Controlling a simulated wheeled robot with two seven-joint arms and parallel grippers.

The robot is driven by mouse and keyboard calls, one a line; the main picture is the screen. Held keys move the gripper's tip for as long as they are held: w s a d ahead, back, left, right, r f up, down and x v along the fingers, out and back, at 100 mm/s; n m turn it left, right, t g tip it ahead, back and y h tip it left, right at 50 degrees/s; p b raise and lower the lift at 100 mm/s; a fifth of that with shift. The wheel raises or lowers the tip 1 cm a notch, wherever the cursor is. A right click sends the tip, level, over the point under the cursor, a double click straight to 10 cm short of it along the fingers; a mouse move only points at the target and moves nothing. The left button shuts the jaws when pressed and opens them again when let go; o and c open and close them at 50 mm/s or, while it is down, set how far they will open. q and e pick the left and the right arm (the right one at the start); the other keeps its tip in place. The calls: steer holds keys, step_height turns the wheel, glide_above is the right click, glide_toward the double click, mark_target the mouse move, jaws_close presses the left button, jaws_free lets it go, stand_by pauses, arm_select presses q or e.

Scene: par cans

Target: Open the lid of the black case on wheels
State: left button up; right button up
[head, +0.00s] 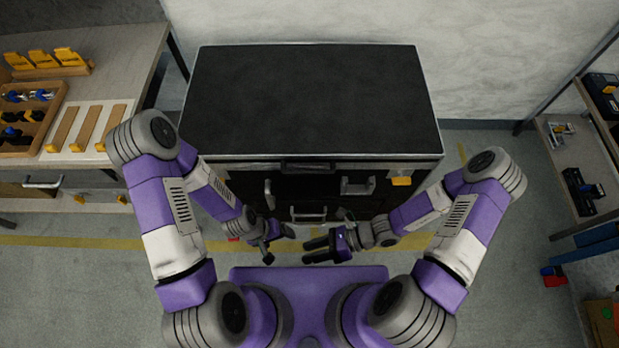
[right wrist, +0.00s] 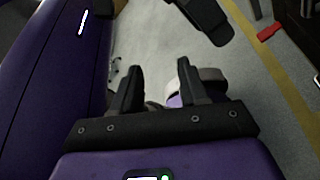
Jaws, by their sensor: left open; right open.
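The black case (head: 310,95) stands straight in front of me with its flat lid shut and pale metal edging around the top. A dark handle (head: 307,166) sits at the middle of the lid's front edge. Metal latches or handles (head: 357,186) and a yellow tag (head: 401,181) show on the front. My left gripper (head: 268,250) is in front of the case, low and empty. My right gripper (head: 308,250) is beside it, open and empty, with fingers pointing left. In the right wrist view my right gripper (right wrist: 160,82) has its fingers apart with nothing between them.
A workbench (head: 120,60) with a wooden organiser (head: 28,118), yellow clips (head: 45,60) and wooden strips (head: 88,127) stands at left. Shelving (head: 575,160) with small tools stands at right. A pale wall (head: 520,60) is close behind the case. A yellow line (head: 100,243) crosses the floor.

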steer(key=w+r+m+t+y+b, duration=0.2)
steer(key=w+m+t+y, duration=0.1)
steer(key=w+m+t, duration=0.6)
steer(key=m+t+h+b, duration=0.25)
steer(key=m+t, duration=0.45)
steer(key=m, duration=0.4)
glide_toward(311, 172)
steer(key=x, duration=0.4)
arm_select(q)
step_height(311, 172, down, 7)
steer(key=b, duration=0.1)
steer(key=shift+r, duration=0.15)
arm_select(e)
steer(key=shift+h, duration=0.25)
steer(key=x, duration=0.6)
steer(key=shift+a+f, duration=0.1)
steer(key=shift+f, duration=0.25)
jaws_close()
